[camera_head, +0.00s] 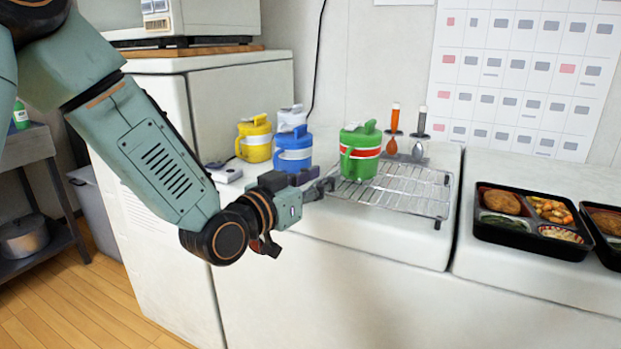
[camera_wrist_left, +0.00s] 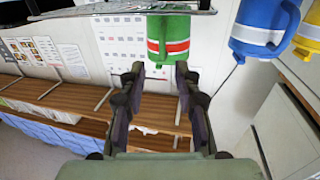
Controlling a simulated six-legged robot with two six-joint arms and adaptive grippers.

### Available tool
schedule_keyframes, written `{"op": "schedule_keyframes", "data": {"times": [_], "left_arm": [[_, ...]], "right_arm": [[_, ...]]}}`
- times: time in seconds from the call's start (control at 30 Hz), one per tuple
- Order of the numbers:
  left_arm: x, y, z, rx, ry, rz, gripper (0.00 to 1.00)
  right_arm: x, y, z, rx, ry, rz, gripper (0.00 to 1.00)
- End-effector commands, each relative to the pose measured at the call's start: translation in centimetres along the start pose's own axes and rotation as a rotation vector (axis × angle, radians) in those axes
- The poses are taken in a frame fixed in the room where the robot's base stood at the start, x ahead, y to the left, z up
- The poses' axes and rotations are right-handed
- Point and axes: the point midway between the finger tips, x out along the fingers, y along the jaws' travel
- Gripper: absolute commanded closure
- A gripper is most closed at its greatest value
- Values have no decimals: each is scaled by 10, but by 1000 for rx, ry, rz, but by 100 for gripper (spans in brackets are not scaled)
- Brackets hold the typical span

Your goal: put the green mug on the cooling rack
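The green mug (camera_head: 360,153), with a red and white band and a green lid, stands upright at the left part of the wire cooling rack (camera_head: 420,196), and its base appears to rest on the wires. In the left wrist view, which is upside down, the green mug (camera_wrist_left: 168,38) lies ahead of the fingers, with the rack's edge (camera_wrist_left: 100,11) at its base. My left gripper (camera_head: 322,188) is just left of and in front of the mug. In the left wrist view its two fingers (camera_wrist_left: 158,75) are apart with nothing between them. My right gripper is not in view.
A blue mug (camera_head: 293,152) and a yellow mug (camera_head: 255,139) stand left of the rack. Bento trays (camera_head: 490,232) sit on the right counter. The counter front below the rack is clear.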

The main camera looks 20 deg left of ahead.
Motion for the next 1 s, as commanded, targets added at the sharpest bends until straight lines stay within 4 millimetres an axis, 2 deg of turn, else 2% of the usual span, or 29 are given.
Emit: {"op": "schedule_keyframes", "data": {"times": [0.2, 0.53, 0.63, 0.67, 0.73, 0.83, 0.9, 0.97, 1.0], "left_arm": [[-18, 0, 0, -3, 0, -1, 68], [-23, 1, 0, 0, 0, 1, 68], [-24, 4, 19, -10, -51, 2, 68], [-26, 6, 32, -16, -85, 2, 68], [-34, 13, 74, -42, -203, 0, 68], [-60, 27, 154, -90, -433, -12, 68], [-89, 38, 208, -125, -602, -27, 68], [-119, 48, 250, -152, -743, -44, 68], [-142, 55, 276, -169, -838, -57, 68]], "right_arm": [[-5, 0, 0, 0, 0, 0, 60], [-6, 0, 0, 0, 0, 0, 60], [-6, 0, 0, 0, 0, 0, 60], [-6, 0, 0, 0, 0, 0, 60], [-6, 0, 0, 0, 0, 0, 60], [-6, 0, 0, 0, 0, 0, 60], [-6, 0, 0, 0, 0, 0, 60], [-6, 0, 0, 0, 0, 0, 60], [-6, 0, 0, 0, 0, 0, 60]]}}
